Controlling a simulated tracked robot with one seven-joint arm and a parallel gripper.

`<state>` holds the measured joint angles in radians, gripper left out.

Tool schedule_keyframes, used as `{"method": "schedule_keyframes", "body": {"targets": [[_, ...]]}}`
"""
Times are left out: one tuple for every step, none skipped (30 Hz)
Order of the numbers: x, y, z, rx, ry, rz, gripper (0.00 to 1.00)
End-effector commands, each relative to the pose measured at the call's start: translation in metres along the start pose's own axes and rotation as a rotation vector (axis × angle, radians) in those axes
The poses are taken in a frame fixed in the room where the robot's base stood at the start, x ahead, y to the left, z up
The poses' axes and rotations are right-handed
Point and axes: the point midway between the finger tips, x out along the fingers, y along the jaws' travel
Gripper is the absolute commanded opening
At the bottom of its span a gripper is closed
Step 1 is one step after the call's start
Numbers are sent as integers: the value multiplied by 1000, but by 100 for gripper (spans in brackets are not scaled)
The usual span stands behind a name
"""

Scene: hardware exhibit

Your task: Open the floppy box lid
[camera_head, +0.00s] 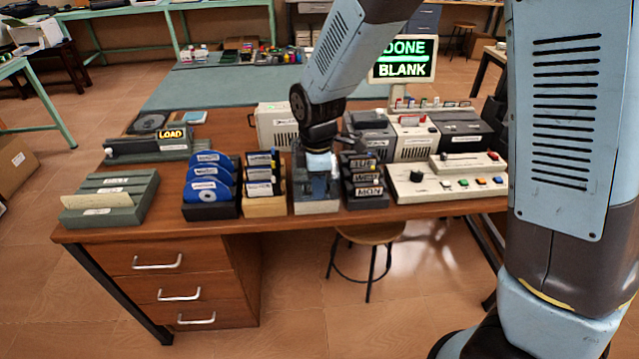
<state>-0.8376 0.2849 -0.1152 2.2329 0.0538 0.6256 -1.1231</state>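A grey box (316,207) stands at the front middle of the wooden desk, between two rows of disks. It looks like the floppy box, but its top and lid are mostly hidden by my arm, so I cannot tell how the lid stands. My gripper (320,175) points down right over this box, at or just above its top. The fingers are small and partly lost against the box, so I cannot tell whether they are open or touching the lid.
Close on the left are a wooden disk holder (264,206) and a black holder with blue disks (210,208). Close on the right is a black holder labelled MON (368,200), then a button panel (450,183). A screen (403,60) reading DONE BLANK stands behind.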

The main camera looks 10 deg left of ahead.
Motion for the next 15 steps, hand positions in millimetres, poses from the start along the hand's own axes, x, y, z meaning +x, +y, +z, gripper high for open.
{"method": "schedule_keyframes", "body": {"targets": [[0,0,0,0,0,0,19],[0,0,0,0,0,0,19],[0,0,0,0,0,0,19],[0,0,0,0,0,0,19],[0,0,0,0,0,0,17],[0,0,0,0,0,0,14],[0,0,0,0,0,0,11],[0,0,0,-1,0,0,8],[0,0,0,-1,0,0,4],[0,0,0,-1,0,0,1],[0,0,0,-1,0,0,0],[0,0,0,0,0,0,0],[0,0,0,0,0,0,0],[0,0,0,0,0,0,0],[0,0,0,0,0,1,0]]}}
